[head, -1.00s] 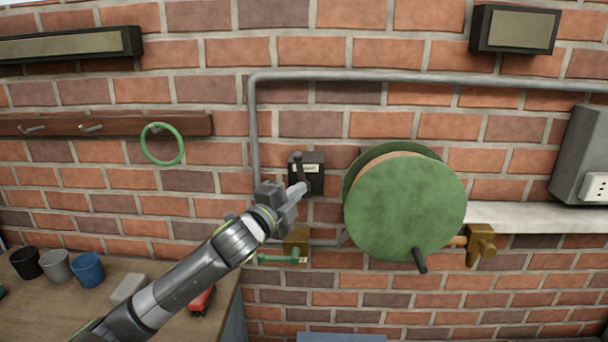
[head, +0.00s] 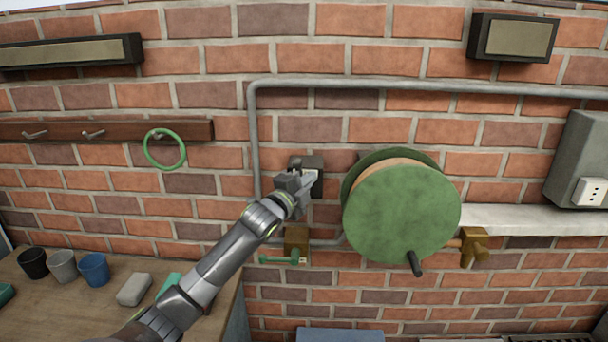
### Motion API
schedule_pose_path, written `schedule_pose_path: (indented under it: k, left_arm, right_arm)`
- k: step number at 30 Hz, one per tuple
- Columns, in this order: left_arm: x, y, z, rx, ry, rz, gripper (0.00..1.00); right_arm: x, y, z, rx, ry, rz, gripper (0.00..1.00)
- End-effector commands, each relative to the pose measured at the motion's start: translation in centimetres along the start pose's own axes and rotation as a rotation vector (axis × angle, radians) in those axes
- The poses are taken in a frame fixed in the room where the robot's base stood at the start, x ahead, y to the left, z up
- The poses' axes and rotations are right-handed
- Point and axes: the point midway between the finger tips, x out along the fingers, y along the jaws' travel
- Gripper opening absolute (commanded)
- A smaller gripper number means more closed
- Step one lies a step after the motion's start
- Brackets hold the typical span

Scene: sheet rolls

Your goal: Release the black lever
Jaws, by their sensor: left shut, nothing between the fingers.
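A black box (head: 316,163) with a pale label is fixed to the brick wall, left of the green reel. My left gripper (head: 312,178) is shut and empty, with its fingertips in front of the box. The black lever on the box is hidden behind the gripper, so I cannot tell its position or whether the fingers touch it. My right gripper is not in view.
The green reel (head: 400,212) with a black handle stands close on the right. A brass fitting with a green handle (head: 280,261) is below my gripper. A grey pipe (head: 254,140) runs around the box. Cups and a grey block (head: 134,289) sit on the bench (head: 60,318).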

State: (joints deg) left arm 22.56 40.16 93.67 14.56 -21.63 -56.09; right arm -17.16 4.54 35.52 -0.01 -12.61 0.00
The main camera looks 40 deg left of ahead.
Motion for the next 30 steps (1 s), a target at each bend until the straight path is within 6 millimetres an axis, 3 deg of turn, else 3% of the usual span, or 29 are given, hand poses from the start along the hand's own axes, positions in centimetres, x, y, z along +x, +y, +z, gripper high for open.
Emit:
schedule_pose_path:
  k: [5,17,30]
  left_arm:
    - [-0.4,0.0,1.0,-0.002,0.0,0.001,0.0]
    - [-0.4,0.1,1.1,-0.004,0.001,-0.002,0.0]
    - [0.6,0.2,1.3,-0.083,0.001,-0.048,0.0]
  right_arm:
    - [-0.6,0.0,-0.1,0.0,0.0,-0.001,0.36]
    - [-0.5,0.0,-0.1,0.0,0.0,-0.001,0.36]
    - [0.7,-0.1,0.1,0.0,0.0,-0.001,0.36]
